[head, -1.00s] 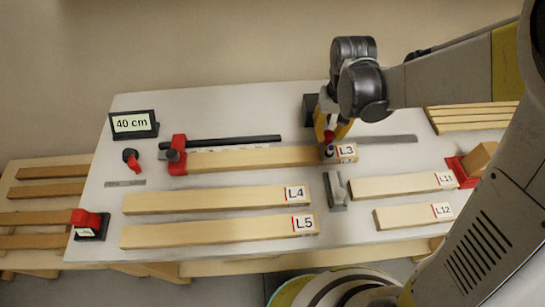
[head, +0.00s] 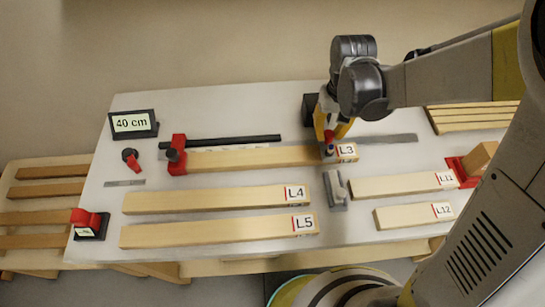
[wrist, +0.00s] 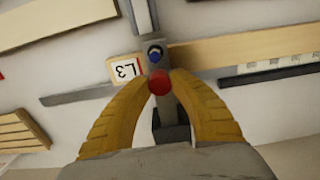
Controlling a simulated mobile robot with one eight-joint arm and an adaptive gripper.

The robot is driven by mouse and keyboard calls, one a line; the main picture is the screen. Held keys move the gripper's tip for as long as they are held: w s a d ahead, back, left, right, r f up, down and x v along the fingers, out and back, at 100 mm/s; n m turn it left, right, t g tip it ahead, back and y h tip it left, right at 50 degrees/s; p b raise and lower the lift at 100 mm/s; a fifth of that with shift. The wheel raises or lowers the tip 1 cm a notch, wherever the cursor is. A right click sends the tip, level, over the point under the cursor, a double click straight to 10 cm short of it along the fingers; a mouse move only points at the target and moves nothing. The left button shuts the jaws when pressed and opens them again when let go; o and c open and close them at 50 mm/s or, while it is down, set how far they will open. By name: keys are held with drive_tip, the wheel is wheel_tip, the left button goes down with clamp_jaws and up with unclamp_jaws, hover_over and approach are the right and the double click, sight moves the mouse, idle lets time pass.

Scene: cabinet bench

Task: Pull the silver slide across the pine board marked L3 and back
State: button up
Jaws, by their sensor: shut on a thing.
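The pine board marked L3 (head: 250,158) lies across the bench, its label at the right end; it also shows in the wrist view (wrist: 235,49). The silver slide (wrist: 172,112) crosses this board beside the L3 label, with a blue knob (wrist: 155,52) and a red knob (wrist: 158,84) on it. My gripper (head: 328,132) is over the board's far edge. In the wrist view its yellow fingers (wrist: 158,80) are shut around the red knob. The fingers hide part of the slide. A grey piece with a pale raised part (head: 337,188) extends in front of the board.
A red clamp (head: 178,155) sits at L3's left end. Boards L4 (head: 215,200), L5 (head: 215,233), L11 (head: 400,185) and L12 (head: 412,215) lie nearer. A dark bar (head: 220,140) lies behind L3, and a 40 cm sign (head: 133,123) stands at left.

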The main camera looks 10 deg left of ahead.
drive_tip(key=shift+w+a, duration=0.25)
drive_tip(key=shift+w, duration=0.95)
drive_tip(key=shift+w+a, duration=0.2)
drive_tip(key=shift+w, duration=1)
drive_tip(key=shift+w+a, duration=0.25)
drive_tip(key=shift+w, duration=0.95)
drive_tip(key=o, duration=1)
wheel_tip(320, 180, up, 9)
drive_tip(key=p, duration=0.5)
